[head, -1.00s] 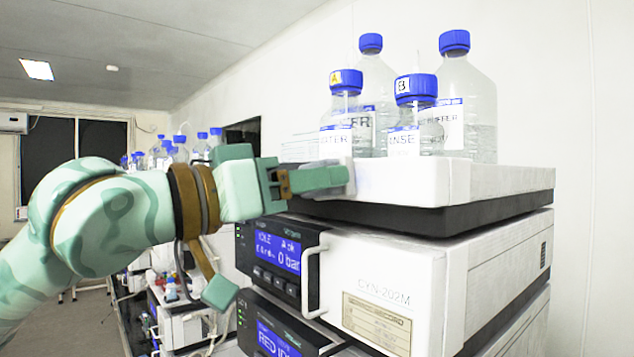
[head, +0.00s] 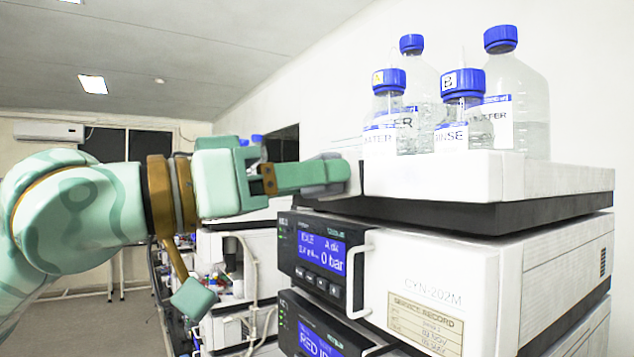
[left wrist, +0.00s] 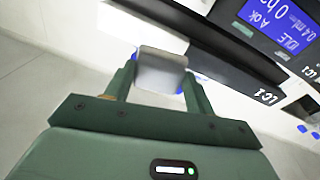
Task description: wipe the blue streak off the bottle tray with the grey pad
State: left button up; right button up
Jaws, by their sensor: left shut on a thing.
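My left gripper (head: 338,174) is shut on the grey pad (left wrist: 160,70), which sits between its two fingers in the left wrist view. In the head view the pad is mostly hidden by the fingers. The gripper is at the left part of the front wall of the white bottle tray (head: 440,178); I cannot tell whether the pad touches it. No blue streak shows on the visible tray wall in the head view. A little blue (left wrist: 180,88) shows beside the pad in the wrist view; I cannot tell what it is. My right gripper is not in view.
Several blue-capped bottles (head: 520,105) stand on the tray. Under it is a white instrument (head: 430,290) with a blue display (head: 320,252) and a protruding handle (head: 358,272). More equipment stands behind my arm; open floor shows at the lower left.

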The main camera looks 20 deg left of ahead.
pick_arm(q)
jog(key=v, duration=0.3)
jog(key=shift+s+d+r, duration=0.1)
jog(key=shift+r, duration=0.1)
dwell(1.1)
jog(key=x, duration=0.5)
jog(key=shift+w+d+f, duration=0.15)
jog(key=shift+w+f, duration=0.15)
jog(key=shift+w, duration=0.05)
jog(key=shift+w+d+n+y, duration=0.3)
jog(key=shift+w+d, duration=0.1)
jog(key=shift+w, duration=0.2)
jog(key=shift+x, duration=0.95)
jog(key=shift+f, duration=0.15)
